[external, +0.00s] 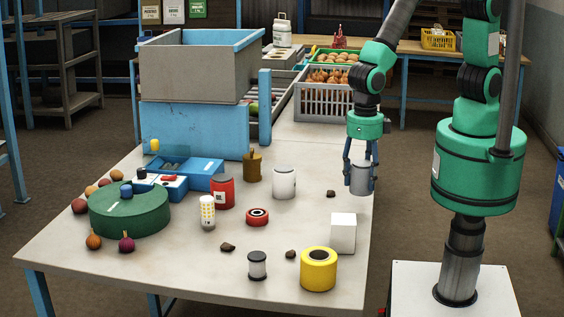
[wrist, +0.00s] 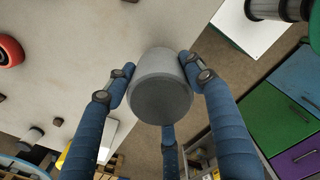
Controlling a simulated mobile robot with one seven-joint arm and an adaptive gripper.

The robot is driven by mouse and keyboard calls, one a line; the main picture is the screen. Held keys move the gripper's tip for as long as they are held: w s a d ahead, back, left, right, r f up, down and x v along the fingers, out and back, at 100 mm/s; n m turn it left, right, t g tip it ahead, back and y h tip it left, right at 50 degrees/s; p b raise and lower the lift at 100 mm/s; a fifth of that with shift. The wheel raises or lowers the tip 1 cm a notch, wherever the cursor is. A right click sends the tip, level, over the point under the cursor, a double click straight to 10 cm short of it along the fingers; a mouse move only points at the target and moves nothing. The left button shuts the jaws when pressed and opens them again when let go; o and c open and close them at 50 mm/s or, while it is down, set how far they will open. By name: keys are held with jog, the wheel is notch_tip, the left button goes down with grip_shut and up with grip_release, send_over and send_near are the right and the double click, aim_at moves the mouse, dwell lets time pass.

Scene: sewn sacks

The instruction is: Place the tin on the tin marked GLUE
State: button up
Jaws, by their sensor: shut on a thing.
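My gripper (external: 361,176) is shut on a plain grey tin (external: 363,184) near the table's right edge. In the wrist view its blue fingers close around the tin (wrist: 160,85), which shows its dark round end. I cannot tell from the external view whether the tin touches the table. A white-grey tin (external: 284,184) stands upright on the table to the left of my gripper. A red tin (external: 222,192) with a white label patch stands further left. I cannot read the word GLUE on either.
A white block (external: 343,233), a yellow roll (external: 319,269), a red ring (external: 257,216) and a small spool (external: 257,265) lie toward the front. Dark lumps (external: 228,247) are scattered about. A green drum (external: 130,209) is at the left. A grey crate (external: 323,104) stands behind.

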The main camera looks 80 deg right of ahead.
jog(key=w+d+r+n+p, duration=0.1)
jog(key=w+d+r+p, duration=0.5)
jog(key=w+d+r, duration=0.3)
jog(key=d, duration=0.3)
jog(key=shift+w+d, duration=0.2)
jog(key=p, duration=0.1)
send_over(284, 168)
jog(key=shift+f, duration=0.75)
jog(key=shift+f, duration=1.75)
jog(key=shift+f, duration=0.1)
